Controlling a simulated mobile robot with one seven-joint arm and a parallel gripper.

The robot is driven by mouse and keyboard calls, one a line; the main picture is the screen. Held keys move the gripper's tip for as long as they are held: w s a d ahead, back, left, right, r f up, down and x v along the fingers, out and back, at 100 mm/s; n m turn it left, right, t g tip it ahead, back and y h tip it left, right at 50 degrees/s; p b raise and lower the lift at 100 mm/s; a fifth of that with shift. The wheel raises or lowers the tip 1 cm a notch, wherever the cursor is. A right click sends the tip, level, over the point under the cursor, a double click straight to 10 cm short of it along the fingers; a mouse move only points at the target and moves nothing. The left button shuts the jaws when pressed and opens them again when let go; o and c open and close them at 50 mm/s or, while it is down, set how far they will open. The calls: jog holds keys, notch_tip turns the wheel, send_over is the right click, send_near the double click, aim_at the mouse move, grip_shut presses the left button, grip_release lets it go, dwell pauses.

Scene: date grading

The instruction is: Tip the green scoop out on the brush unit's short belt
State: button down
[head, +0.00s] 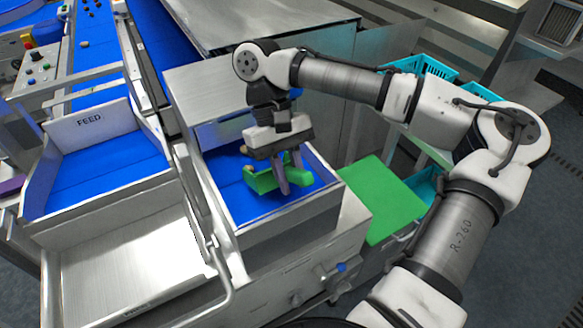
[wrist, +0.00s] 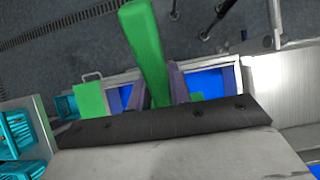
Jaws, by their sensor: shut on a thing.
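My gripper (head: 284,186) is shut on the green scoop (head: 262,181), with its fingers on the handle. The scoop is over the blue short belt (head: 238,207), inside the steel-walled bay in front of the brush unit's steel housing (head: 210,82). Its bowl points left and its handle right in the head view. The wrist view shows the green handle (wrist: 146,45) reaching out from the jaws; the bowl is mostly hidden there. I cannot tell what is in the bowl or how far it is tilted.
Left is a blue belt bay with a FEED plate (head: 89,121), and a bare steel tray (head: 130,253) in front of it. A green board (head: 383,205) lies right of the short belt. Teal crates (head: 428,66) stand behind my arm. A steel rail (head: 205,225) runs beside the bay.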

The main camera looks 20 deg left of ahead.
aim_at(291, 168)
jog(key=shift+r+p, duration=0.3)
jog(key=shift+w+a+r+g+h+p, duration=0.2)
jog(key=shift+r+g+h+p, duration=0.25)
jog(key=shift+p, duration=0.25)
jog(key=shift+w+a+h, duration=0.1)
jog(key=shift+h, duration=0.15)
jog(key=shift+w+a+r+g+h, duration=0.2)
jog(key=shift+r+g+h, duration=0.3)
jog(key=shift+r+g, duration=0.25)
jog(key=shift+d, duration=0.1)
